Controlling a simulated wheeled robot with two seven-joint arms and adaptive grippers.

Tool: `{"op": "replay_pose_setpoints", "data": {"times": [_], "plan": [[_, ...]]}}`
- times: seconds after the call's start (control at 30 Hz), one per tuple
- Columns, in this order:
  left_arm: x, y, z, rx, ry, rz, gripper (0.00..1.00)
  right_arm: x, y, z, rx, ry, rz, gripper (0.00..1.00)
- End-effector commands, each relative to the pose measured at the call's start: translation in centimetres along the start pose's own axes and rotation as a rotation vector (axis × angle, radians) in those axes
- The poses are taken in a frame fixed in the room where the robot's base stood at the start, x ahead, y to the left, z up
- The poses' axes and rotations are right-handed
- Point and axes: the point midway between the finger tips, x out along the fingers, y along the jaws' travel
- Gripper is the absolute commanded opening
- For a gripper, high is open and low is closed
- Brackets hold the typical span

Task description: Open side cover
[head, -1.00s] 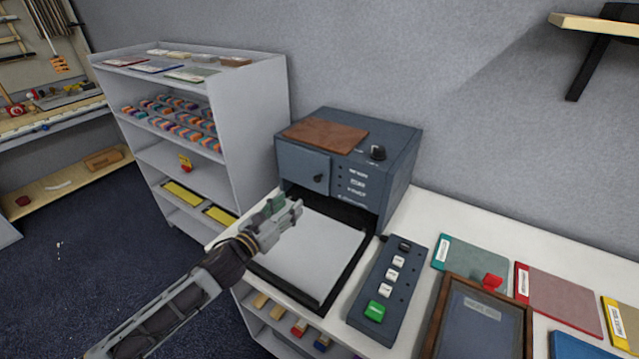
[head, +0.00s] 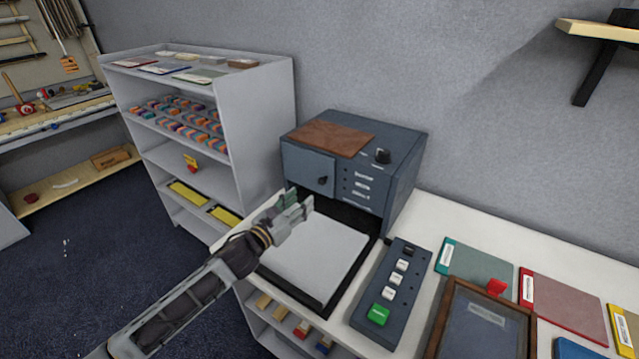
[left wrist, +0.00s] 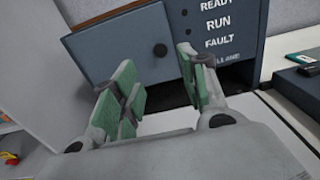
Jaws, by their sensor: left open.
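The blue-grey machine (head: 401,168) stands on the white table against the wall. Its side cover (head: 307,169) is a square front panel at the left with a dark round knob (head: 322,181), and it looks closed. In the left wrist view the cover (left wrist: 120,48) and knob (left wrist: 160,50) are just beyond the fingers. My left gripper (head: 296,203) is open and empty, in front of and below the cover, above the white tray area. Its green-padded fingers (left wrist: 160,90) are spread apart, with the knob showing between and above them. My right gripper is not in view.
A white pad (head: 315,258) lies in the machine's black base. A button panel (head: 391,290) with a green button stands to its right, beside a framed screen (head: 482,325) and coloured folders (head: 565,300). A grey shelf (head: 265,125) stands to the left.

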Motion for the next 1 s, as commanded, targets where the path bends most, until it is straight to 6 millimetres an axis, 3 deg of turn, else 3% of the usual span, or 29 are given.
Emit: {"op": "replay_pose_setpoints", "data": {"times": [0.27, 1.0], "plan": [[2.8, -0.1, 0.1, 0.0, -0.002, -0.001, 0.43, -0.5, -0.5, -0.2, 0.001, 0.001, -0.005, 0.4], [9.4, 0.0, 0.1, 0.0, 0.0, 0.0, 0.43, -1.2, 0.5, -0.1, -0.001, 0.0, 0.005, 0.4]]}}
